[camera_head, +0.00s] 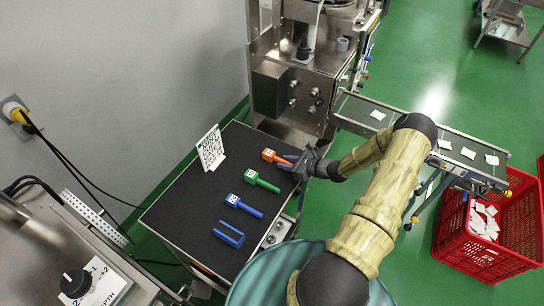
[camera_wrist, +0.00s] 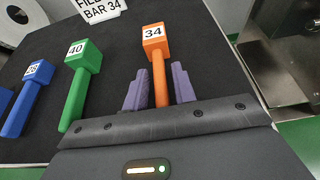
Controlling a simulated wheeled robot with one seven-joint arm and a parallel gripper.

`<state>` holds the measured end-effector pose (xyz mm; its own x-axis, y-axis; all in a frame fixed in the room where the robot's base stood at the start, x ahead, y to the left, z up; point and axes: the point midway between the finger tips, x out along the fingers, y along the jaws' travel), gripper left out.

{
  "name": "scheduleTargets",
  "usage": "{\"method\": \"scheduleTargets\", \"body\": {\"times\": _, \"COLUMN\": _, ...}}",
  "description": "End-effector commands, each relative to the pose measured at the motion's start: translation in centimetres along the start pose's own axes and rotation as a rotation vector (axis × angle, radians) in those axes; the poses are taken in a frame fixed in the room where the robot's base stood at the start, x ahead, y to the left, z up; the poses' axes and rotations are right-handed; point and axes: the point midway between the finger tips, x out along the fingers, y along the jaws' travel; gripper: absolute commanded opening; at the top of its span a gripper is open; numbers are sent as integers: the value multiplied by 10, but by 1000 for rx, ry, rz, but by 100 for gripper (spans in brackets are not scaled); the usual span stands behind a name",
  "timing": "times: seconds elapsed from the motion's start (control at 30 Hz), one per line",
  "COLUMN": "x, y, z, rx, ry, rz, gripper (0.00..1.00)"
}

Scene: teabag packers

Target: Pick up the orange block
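The orange block (camera_head: 271,156) has a square head marked 34 and a long handle, and lies on the black table top near its far right corner. In the wrist view the orange block (camera_wrist: 154,40) points away from my gripper, with its handle between the two purple fingers. My gripper (camera_wrist: 160,88) is open, one finger on each side of the handle, with a narrow gap visible on both sides. In the head view my gripper (camera_head: 290,160) reaches in from the right over the handle end. The handle's near end is hidden by the gripper body.
A green block (camera_head: 262,181) marked 40, a blue block (camera_head: 243,206) and a blue fork-shaped piece (camera_head: 229,234) lie in a row nearer the front. A printed sign (camera_head: 211,149) stands at the left. A steel machine (camera_head: 300,90) rises behind the table.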

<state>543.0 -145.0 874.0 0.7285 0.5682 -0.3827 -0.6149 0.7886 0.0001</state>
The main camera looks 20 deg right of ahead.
Motion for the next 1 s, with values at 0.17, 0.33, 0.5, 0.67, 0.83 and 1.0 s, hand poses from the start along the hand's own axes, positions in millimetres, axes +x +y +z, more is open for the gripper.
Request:
{"method": "scheduleTargets", "body": {"times": 0.17, "x": 0, "y": 0, "z": 0, "rx": 0, "ry": 0, "rz": 0, "gripper": 0}}
{"method": "scheduleTargets", "body": {"times": 0.33, "x": 0, "y": 0, "z": 0, "rx": 0, "ry": 0, "rz": 0, "gripper": 0}}
{"method": "scheduleTargets", "body": {"times": 0.5, "x": -1, "y": 0, "z": 2, "rx": -1, "ry": -1, "rz": -1, "gripper": 0}}
{"method": "scheduleTargets", "body": {"times": 0.67, "x": -6, "y": -1, "z": 13, "rx": -2, "ry": -1, "rz": -1, "gripper": 0}}
{"method": "scheduleTargets", "body": {"times": 0.83, "x": -15, "y": -1, "z": 36, "rx": -4, "ry": 0, "rz": -2, "gripper": 0}}
{"method": "scheduleTargets", "body": {"times": 1.0, "x": -26, "y": -1, "z": 63, "rx": -4, "ry": 0, "rz": -1, "gripper": 0}}
